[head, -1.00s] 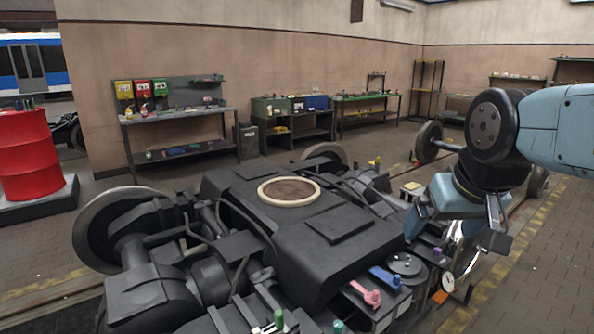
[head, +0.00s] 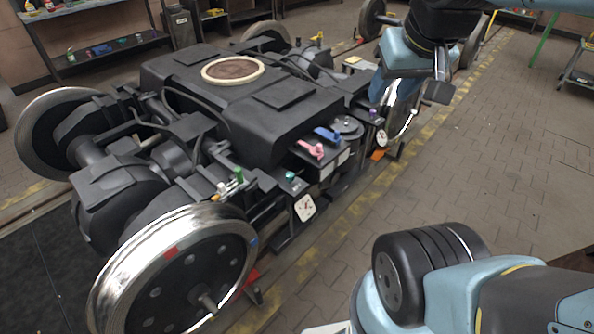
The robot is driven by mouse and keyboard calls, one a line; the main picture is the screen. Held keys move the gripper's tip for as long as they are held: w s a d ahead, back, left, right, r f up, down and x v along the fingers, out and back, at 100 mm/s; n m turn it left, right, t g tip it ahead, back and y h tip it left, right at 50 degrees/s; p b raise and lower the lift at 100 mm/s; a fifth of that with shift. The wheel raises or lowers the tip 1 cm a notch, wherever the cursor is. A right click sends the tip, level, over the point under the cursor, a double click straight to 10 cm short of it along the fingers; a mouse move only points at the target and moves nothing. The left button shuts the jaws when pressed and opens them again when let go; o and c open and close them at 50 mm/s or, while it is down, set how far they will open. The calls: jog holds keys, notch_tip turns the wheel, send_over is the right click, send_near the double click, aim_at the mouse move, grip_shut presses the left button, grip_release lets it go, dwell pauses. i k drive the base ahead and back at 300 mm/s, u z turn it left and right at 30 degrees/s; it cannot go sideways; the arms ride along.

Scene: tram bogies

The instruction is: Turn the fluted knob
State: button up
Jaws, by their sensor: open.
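Several small knobs stand along the near side of the dark bogie (head: 215,100): a teal knob (head: 290,177), a purple knob (head: 373,113) and a green upright handle or knob (head: 239,174). They are too small to tell which is fluted. My gripper (head: 411,92) hangs at the upper right, above the far end of the bogie's near side. Its two fingers are apart, with nothing seen between them. It is close to the purple knob in the picture, but contact cannot be made out. The teal and green knobs are well to its lower left.
A pink lever (head: 311,149), a blue lever (head: 327,134) and a black disc (head: 347,126) sit between the knobs. White dials (head: 305,208) (head: 381,138) face outward. A shiny wheel (head: 175,275) stands in front. The paved floor (head: 480,160) at right is clear.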

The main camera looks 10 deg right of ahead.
aim_at(290, 176)
jog(key=u, duration=1.35)
jog(key=i, duration=0.4)
jog(key=z, duration=0.75)
